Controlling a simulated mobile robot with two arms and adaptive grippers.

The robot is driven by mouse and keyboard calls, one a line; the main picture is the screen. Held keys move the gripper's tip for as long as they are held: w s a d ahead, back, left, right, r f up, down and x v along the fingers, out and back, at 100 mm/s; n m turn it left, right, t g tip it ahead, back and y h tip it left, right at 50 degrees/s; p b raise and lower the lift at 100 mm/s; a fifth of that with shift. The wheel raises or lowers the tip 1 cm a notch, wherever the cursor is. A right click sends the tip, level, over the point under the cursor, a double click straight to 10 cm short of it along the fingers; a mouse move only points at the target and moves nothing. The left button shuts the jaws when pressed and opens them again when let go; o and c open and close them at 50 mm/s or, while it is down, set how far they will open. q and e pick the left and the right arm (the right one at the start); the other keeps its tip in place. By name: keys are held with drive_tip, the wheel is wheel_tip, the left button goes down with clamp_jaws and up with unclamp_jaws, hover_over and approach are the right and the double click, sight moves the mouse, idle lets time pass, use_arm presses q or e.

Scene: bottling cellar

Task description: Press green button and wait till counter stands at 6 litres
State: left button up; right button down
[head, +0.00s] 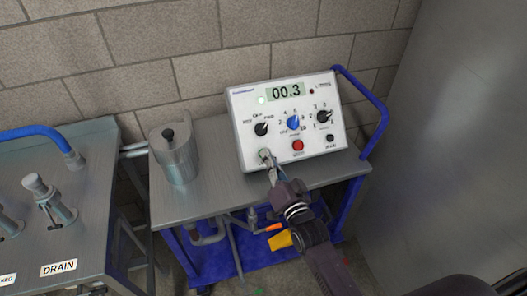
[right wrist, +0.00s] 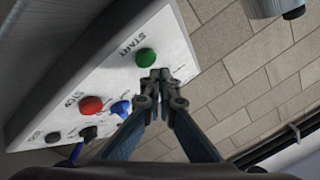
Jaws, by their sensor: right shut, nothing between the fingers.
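The white control box (head: 242,133) stands on a metal cart. Its counter display (head: 285,92) reads 00.3. The green button (head: 264,153) is at the box's lower left; in the right wrist view the green button (right wrist: 146,57) shows beside the word START. My right gripper (head: 269,162) is shut and empty, its tips right at the green button. In the right wrist view the closed fingertips (right wrist: 158,74) sit at the button's edge; I cannot tell whether they touch it. The red button (head: 298,145), marked STOP in the wrist view (right wrist: 92,105), is apart from the fingers. My left gripper is not in view.
A steel jug (head: 178,160) stands left of the box on the cart top (head: 222,187). A bench (head: 98,185) with a DRAIN label is at left. A blue cart handle (head: 375,105) rises at right.

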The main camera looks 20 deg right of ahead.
drive_tip(key=s+r+p, duration=0.1)
drive_tip(key=s+p, duration=0.1)
drive_tip(key=s+r+p, duration=0.1)
drive_tip(key=r+p, duration=0.1)
drive_tip(key=shift+s+d+r+p, duration=0.1)
drive_tip(key=shift+s+r+p, duration=0.05)
drive_tip(key=shift+s+p, duration=0.25)
idle(0.9)
